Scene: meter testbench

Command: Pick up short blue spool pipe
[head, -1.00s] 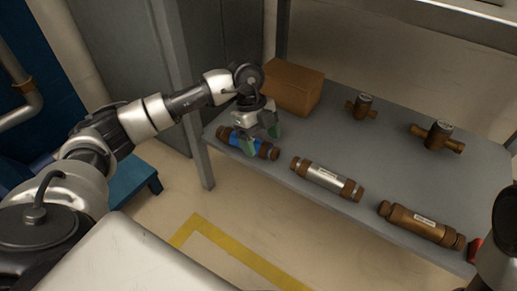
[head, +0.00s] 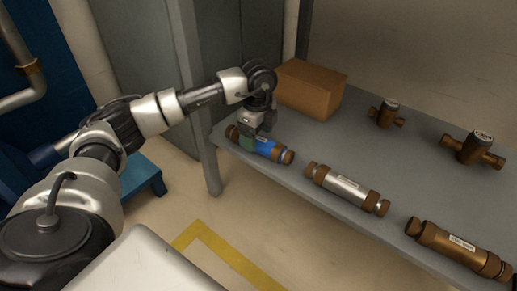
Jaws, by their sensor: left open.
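The short blue spool pipe (head: 267,146) lies on the grey shelf near its left front edge, with brown end fittings and a white label. My left gripper (head: 257,136) points down right at the pipe, toward its left half. One green fingertip overlaps the pipe's near side, and the other finger is on the far side, partly hidden. The jaws are open; I cannot tell whether they touch the pipe. The pipe rests on the shelf. My right gripper is out of view.
A silver spool pipe (head: 342,186) and a bronze one (head: 460,246) lie to the right along the front edge. A cardboard box (head: 310,90) stands just behind my left gripper. Two brown valve-like fittings (head: 387,114) (head: 473,149) stand further back. The shelf's middle is clear.

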